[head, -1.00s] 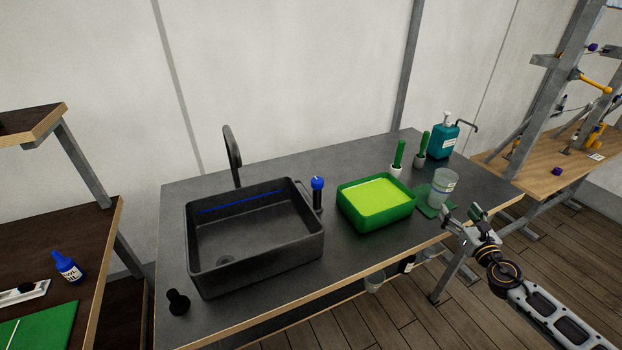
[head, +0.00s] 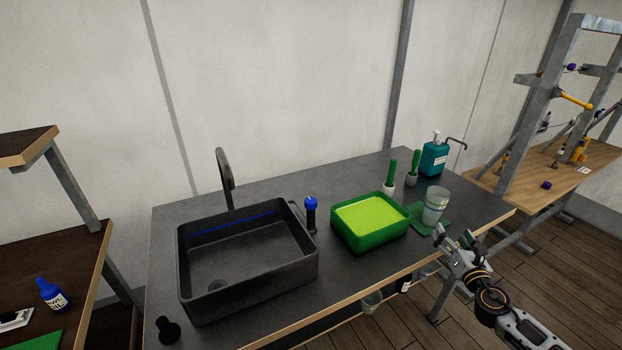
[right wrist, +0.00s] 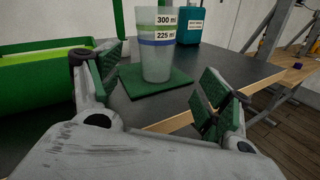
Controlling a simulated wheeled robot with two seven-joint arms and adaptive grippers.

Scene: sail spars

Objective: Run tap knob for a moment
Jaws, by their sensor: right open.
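The tap knob (head: 311,203) is a blue cap on a dark post at the right rim of the dark sink (head: 246,279). A dark curved spout (head: 225,177) rises behind the sink. My right gripper (head: 455,238) is open and empty at the counter's front edge, well to the right of the knob. In the right wrist view its green-padded fingers (right wrist: 163,88) are spread apart, with a measuring cup (right wrist: 156,46) marked 300 ml and 225 ml ahead between them. The knob is not in the right wrist view. My left gripper is not in view.
A green tub (head: 369,239) of lime-coloured content stands between the sink and the cup, which rests on a green mat (right wrist: 150,82). Two green-handled brushes (head: 390,177) and a teal pump bottle (head: 434,157) stand behind. A dark stopper-like object (head: 168,331) sits at the front left.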

